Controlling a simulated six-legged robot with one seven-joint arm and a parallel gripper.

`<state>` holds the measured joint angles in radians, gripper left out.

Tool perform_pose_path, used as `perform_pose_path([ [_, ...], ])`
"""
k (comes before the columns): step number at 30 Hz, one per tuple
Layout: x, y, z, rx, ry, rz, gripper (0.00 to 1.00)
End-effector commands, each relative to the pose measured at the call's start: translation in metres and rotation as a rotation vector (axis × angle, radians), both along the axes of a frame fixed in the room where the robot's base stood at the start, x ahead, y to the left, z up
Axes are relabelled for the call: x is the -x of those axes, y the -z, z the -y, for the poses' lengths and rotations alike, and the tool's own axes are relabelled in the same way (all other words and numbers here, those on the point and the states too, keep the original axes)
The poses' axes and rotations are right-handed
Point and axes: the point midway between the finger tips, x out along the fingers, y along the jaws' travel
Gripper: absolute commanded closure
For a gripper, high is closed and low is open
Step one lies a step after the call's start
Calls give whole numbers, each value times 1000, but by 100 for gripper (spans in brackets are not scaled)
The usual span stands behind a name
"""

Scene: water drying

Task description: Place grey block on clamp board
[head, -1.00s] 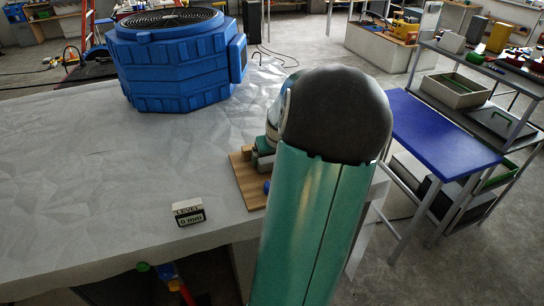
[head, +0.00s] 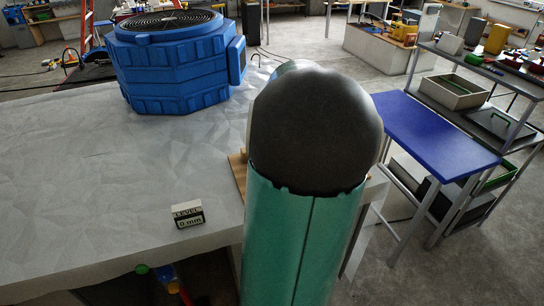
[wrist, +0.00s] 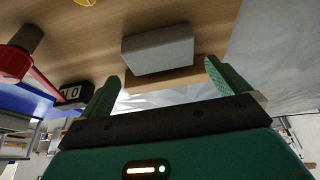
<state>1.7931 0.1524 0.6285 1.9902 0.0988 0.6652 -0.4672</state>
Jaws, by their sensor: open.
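A red clamp-like part (wrist: 22,68) with a dark knob is at the left. In the head view my arm hides the block, the gripper and most of the board; only the board's left edge (head: 238,172) shows.
In the head view a small display box (head: 188,216) stands on the grey-white table (head: 80,190). A large blue machine (head: 175,62) stands at the back. A blue table (head: 435,128) is at the right. The table's left side is clear.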

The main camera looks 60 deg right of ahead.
Motion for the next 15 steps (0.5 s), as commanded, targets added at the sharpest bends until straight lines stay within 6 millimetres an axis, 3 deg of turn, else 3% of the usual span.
perform_pose_path([
  [6,12,-41,-12,2,0,-1,0],
  [15,17,-59,-18,0,-1,0,0],
])
